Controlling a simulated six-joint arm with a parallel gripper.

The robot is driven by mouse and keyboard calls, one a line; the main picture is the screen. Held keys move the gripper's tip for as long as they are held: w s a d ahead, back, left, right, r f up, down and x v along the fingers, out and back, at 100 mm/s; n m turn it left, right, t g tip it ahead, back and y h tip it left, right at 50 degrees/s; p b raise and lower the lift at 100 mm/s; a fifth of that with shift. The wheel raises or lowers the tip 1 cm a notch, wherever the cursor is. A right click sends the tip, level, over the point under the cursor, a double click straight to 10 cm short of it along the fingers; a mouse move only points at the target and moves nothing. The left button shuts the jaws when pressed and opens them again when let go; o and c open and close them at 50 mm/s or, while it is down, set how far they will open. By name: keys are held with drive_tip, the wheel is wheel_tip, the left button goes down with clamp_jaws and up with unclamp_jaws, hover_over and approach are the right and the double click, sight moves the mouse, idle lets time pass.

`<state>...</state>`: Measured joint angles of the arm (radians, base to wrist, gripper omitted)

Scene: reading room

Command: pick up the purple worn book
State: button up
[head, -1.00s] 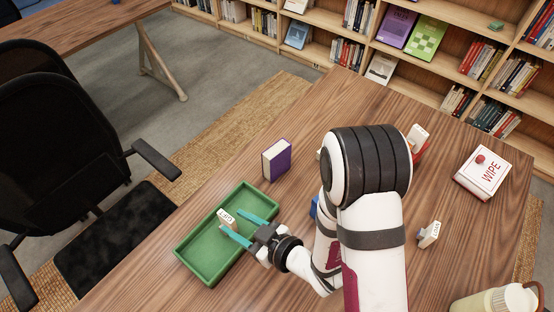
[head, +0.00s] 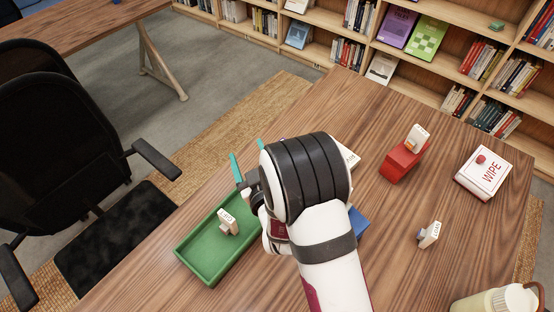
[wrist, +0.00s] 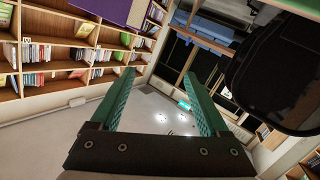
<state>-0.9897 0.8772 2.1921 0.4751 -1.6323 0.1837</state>
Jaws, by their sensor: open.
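The purple worn book is hidden behind my arm in the head view. In the wrist view a purple surface, most likely the purple worn book (wrist: 105,9), is cut off by the top edge, left of and above the fingers. My gripper (head: 248,157) is beyond the far end of the green tray, partly covered by my arm. In the wrist view my gripper (wrist: 159,76) has its teal fingers apart with nothing between them.
The green tray (head: 184,255) holds a white stamp (head: 228,221). A red block with a stamp (head: 402,162), a white WIPE box (head: 484,172), a LOAN stamp (head: 430,234) and a partly hidden blue thing (head: 358,223) are on the table.

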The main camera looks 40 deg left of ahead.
drive_tip(key=w+a+r+m+t+h, duration=0.2)
drive_tip(key=w+r+m+t+h, duration=0.35)
drive_tip(key=m+t, duration=0.25)
drive_tip(key=s+d+f+m+g+h, duration=0.2)
drive_tip(key=s+f+m+g+h, duration=0.25)
drive_tip(key=s+m+h, duration=0.5)
drive_tip(key=shift+n+t+h, duration=0.3)
drive_tip(key=shift+n+t, duration=0.05)
drive_tip(key=shift+n, duration=0.1)
drive_tip(key=x, duration=0.9)
drive_tip(key=f+x, duration=0.1)
drive_tip(key=x, duration=0.4)
drive_tip(key=shift+d, duration=0.1)
drive_tip(key=shift+s, duration=0.1)
clamp_jaws()
